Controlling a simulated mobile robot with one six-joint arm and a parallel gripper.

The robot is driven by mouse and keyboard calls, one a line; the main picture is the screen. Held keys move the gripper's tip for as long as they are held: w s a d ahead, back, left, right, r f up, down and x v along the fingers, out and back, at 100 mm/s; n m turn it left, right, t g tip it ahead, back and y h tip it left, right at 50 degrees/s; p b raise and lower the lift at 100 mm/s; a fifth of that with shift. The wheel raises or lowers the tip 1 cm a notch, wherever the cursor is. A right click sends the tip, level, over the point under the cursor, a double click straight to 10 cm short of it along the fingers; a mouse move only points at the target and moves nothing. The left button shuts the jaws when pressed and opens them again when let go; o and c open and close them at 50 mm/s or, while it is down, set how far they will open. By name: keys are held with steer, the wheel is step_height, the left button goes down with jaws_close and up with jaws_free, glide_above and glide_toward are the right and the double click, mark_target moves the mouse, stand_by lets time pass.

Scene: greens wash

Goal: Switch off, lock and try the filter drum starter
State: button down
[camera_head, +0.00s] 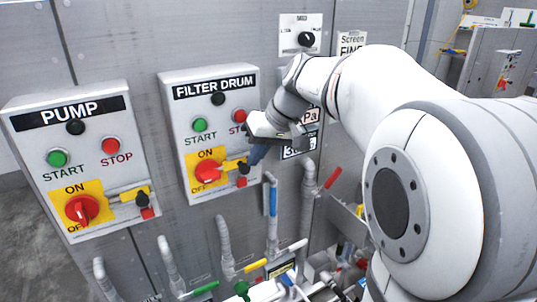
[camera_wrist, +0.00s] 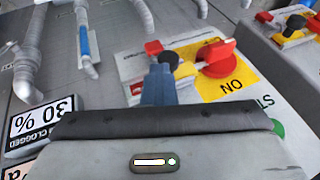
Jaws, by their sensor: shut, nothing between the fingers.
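The FILTER DRUM starter (camera_head: 172,112) is a pale box on the grey panel, with a green START button (camera_head: 200,125) and a red STOP button (camera_head: 239,115). Its red rotary switch (camera_head: 208,172) sits on a yellow ON/OFF plate; the switch also shows in the wrist view (camera_wrist: 216,58). I cannot tell its exact setting. Beside it are a yellow bar, a black knob (camera_wrist: 168,60) and a small red block (camera_wrist: 153,47). My gripper (camera_head: 254,158) is shut and empty, its dark blue fingers (camera_wrist: 158,84) close to the black knob; contact is unclear.
The similar PUMP starter (camera_head: 66,142) is on the left, with its own red switch (camera_head: 82,209). Pipes with coloured handles, including a blue one (camera_head: 273,200) and a red one (camera_head: 333,178), stand below and right. A switch plate (camera_head: 300,36) is above.

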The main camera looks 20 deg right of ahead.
steer(key=shift+a, duration=0.15)
steer(key=w+d+v, duration=0.1)
steer(key=d+v, duration=0.1)
steer(key=v, duration=1.1)
steer(key=shift+w+d+f, duration=0.2)
steer(key=shift+d+f, duration=0.15)
steer(key=shift+f, duration=0.05)
